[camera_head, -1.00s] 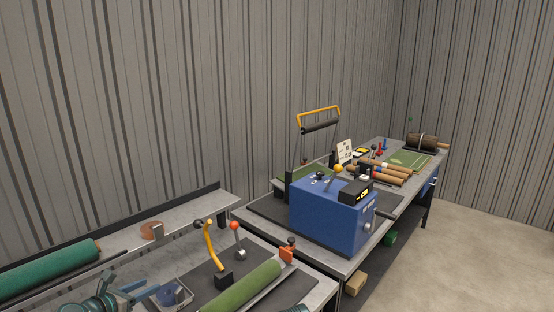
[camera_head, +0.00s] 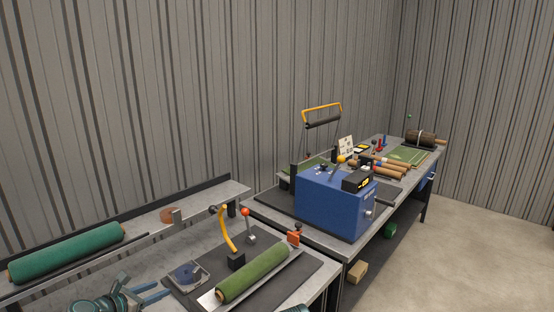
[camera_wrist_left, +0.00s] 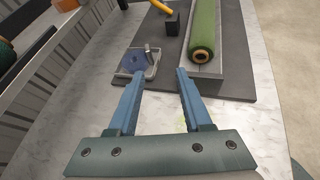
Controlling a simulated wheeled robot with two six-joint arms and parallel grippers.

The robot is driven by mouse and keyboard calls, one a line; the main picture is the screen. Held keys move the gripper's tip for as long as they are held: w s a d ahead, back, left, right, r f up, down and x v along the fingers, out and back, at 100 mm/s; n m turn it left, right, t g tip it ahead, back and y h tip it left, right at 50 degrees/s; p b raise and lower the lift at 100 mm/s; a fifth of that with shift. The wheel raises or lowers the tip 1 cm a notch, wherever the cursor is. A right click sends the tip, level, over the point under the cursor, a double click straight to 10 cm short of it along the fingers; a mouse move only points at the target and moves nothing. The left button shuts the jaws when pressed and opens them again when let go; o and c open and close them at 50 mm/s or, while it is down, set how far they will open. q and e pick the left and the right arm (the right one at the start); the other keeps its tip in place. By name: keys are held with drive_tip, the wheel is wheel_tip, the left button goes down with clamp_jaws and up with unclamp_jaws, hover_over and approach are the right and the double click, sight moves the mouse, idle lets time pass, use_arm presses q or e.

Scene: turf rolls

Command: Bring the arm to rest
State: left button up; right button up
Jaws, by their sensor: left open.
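My left gripper (camera_head: 156,291) is open and empty at the lower left of the head view, over the near part of the bench. In the left wrist view its two blue fingers (camera_wrist_left: 158,75) stand apart with nothing between them. Beyond the fingertips are a small grey tray (camera_head: 200,279) with a blue disc in it and a green turf roll (camera_head: 254,272) lying in a pale trough. In the wrist view the tray (camera_wrist_left: 152,72) is ahead and left, and the roll (camera_wrist_left: 203,30) is ahead and right. My right gripper does not show.
A yellow-handled lever (camera_head: 228,230) and a red-knobbed lever (camera_head: 247,222) stand on the dark mat. A darker green roll (camera_head: 68,252) lies on the back shelf. A blue machine (camera_head: 328,208) stands on the bench beyond. Bare bench surface lies near the gripper.

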use_arm(q)
drive_tip(key=s+d+f+m+g, duration=0.1)
drive_tip(key=d+f+m+g, duration=0.1)
drive_tip(key=d+m, duration=0.3)
drive_tip(key=s+d+f+m+g+b, duration=0.1)
drive_tip(key=s+d+f+m+g, duration=0.1)
drive_tip(key=d+f+m, duration=0.2)
drive_tip(key=s+d+f+m+g, duration=0.2)
drive_tip(key=d+m, duration=0.4)
drive_tip(key=d, duration=0.3)
drive_tip(key=shift+s+d+f+g+h+b, duration=0.1)
drive_tip(key=shift+d+f+g+h+b, duration=0.15)
drive_tip(key=shift+f, duration=0.2)
drive_tip(key=shift+s+d+f+g+h+b, duration=0.1)
drive_tip(key=shift+f+g, duration=0.25)
drive_tip(key=shift+f, duration=0.1)
drive_tip(key=s+d+f+m+g+y+b, duration=0.1)
drive_tip(key=s+d+f+m+g+y, duration=0.1)
drive_tip(key=s+m, duration=0.4)
drive_tip(key=s+d+f+m+g+y, duration=0.2)
drive_tip(key=s+d+f+m+y, duration=0.2)
drive_tip(key=m, duration=0.9)
drive_tip(key=s+d+y, duration=0.1)
drive_tip(key=s+d, duration=0.1)
drive_tip(key=d, duration=0.1)
drive_tip(key=shift+g+b, duration=0.35)
drive_tip(key=shift+g, duration=0.05)
